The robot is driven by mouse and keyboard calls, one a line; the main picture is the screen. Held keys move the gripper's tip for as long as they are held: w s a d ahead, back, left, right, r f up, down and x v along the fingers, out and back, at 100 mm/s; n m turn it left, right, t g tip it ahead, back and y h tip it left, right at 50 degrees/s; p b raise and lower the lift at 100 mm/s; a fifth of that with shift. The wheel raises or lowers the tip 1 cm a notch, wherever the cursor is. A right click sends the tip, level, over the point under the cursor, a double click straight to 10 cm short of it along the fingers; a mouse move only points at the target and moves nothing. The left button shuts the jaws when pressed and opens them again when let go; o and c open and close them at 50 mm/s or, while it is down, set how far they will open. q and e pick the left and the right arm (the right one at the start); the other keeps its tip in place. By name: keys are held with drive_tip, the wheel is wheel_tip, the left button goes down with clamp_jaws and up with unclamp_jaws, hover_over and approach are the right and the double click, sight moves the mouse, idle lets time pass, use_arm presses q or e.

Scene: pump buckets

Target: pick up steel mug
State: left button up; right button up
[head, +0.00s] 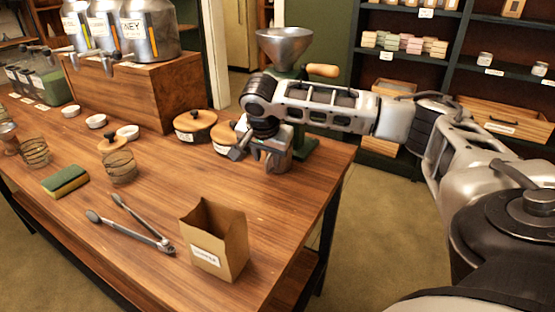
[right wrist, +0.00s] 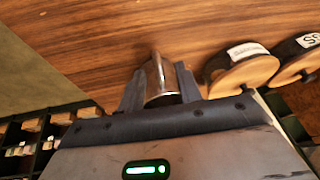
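The steel mug (right wrist: 161,80) is a shiny metal cylinder. In the right wrist view it stands between the two fingers of my right gripper (right wrist: 160,90), one finger close along each side. Whether both fingers press on it is not clear. In the head view my right gripper (head: 258,155) is low over the far right part of the wooden table, beside the green grinder's base. The mug (head: 279,163) shows there only in part, behind and below the gripper. My left gripper is not in view.
Two wooden-lidded jars (head: 194,126) stand just left of my right gripper. The grinder (head: 286,48) with its steel funnel is close behind it. A paper bag (head: 214,240), tongs (head: 135,232) and a sponge (head: 66,181) lie nearer. The table's right edge is close.

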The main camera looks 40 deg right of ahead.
clamp_jaws()
drive_tip(key=shift+r, duration=0.15)
